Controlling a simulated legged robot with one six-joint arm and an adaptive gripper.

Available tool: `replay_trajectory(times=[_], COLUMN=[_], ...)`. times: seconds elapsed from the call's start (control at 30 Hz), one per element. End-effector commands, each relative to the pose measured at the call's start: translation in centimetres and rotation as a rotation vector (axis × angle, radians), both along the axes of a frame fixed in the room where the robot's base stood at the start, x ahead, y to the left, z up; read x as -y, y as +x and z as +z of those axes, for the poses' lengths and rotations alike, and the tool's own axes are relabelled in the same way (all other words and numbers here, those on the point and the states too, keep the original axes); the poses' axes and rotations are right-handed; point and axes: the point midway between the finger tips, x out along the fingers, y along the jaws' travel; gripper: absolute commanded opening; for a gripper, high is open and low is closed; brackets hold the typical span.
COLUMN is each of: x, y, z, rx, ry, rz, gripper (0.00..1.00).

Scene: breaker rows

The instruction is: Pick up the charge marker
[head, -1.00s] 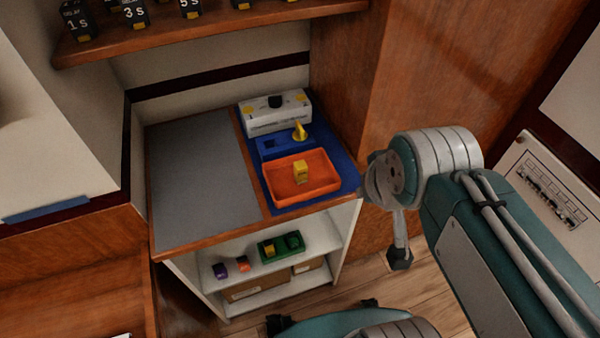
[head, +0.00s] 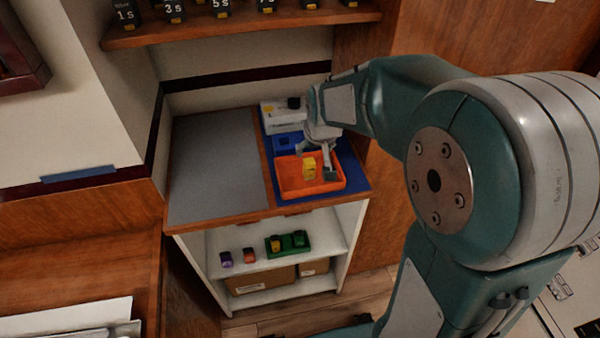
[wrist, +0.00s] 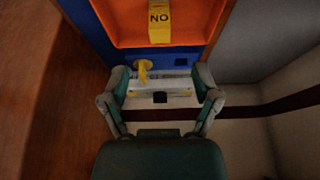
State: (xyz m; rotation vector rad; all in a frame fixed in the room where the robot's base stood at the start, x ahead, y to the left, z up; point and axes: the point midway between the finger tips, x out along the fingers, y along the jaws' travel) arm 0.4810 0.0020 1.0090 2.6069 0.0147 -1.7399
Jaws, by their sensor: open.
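A small yellow block (head: 309,168) stands in the orange tray (head: 289,187); the wrist view shows it (wrist: 159,30) with "NO" in dark letters. I take it as the charge marker, though the letters do not confirm it. My gripper (head: 316,160) is open above the tray area, its fingers beside the block in the head view; contact cannot be told. In the wrist view my gripper (wrist: 162,75) has its fingers wide apart with nothing between them, and the block appears beyond the fingertips. A yellow pointed piece (wrist: 143,69) shows near the left finger; my gripper hides it in the head view.
The tray sits on a blue mat (head: 355,181), with a white box (head: 276,116) behind. A bare grey surface (head: 215,165) lies to the left. The lower shelf holds a green tray (head: 296,241) and small coloured blocks. A wooden wall (head: 362,100) rises at the right.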

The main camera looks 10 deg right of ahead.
Motion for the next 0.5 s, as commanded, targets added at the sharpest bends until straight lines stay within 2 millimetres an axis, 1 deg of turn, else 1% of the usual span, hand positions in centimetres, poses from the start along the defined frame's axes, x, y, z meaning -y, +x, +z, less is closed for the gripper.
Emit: replay_trajectory(times=[0.17, 0.3, 0.4, 0.5], x=[0.0, 0.0, 0.0, 0.0], y=[1.0, 1.8, 2.4, 2.7], z=[-1.4, -3.6, -4.9, -5.6], rx=[-0.004, -0.007, -0.005, -0.004], ry=[0.0, 0.0, 0.0, 0.0], rz=[0.0, 0.0, 0.0, 0.0], gripper=[0.8, 0.8, 0.8, 0.8])
